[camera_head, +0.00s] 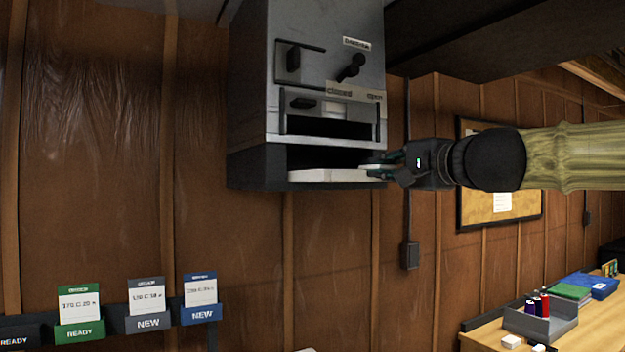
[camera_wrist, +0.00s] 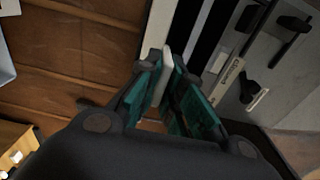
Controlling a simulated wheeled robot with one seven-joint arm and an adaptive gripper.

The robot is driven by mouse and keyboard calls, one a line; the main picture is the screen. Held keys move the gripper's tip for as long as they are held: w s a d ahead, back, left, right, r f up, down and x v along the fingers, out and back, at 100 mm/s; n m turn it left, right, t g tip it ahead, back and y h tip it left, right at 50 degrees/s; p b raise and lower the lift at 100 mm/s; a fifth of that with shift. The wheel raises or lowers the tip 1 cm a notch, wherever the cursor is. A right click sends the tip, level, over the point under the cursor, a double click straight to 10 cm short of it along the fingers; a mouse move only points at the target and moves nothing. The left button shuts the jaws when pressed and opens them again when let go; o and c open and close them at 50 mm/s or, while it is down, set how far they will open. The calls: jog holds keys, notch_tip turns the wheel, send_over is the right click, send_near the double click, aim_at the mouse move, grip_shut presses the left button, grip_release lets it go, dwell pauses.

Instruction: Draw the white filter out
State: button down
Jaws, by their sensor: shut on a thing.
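The white filter (camera_head: 330,175) is a flat white slab lying level in the low open slot of a grey wall unit (camera_head: 260,90). Part of it shows at the slot's front; the rest is hidden inside. My gripper (camera_head: 383,168) comes in from the right and is shut on the filter's right front edge. In the wrist view the white filter (camera_wrist: 166,68) stands as a thin strip between the teal pads of my gripper (camera_wrist: 164,88).
Labelled card holders (camera_head: 145,305) line a rail on the wood-panelled wall at lower left. A desk (camera_head: 590,325) with a grey tray (camera_head: 542,322) stands at lower right. A framed board (camera_head: 480,205) hangs behind my arm. The space below the unit is clear.

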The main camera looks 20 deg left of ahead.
jog(key=shift+v, duration=3.35)
jog(key=shift+s+d+r+p, duration=0.5)
jog(key=shift+s+d+p, duration=0.1)
jog(key=shift+d+p, duration=0.15)
jog(key=shift+s+d+r+p, duration=0.55)
jog(key=shift+s+d+p, duration=0.1)
jog(key=shift+d, duration=0.2)
jog(key=shift+a, duration=0.1)
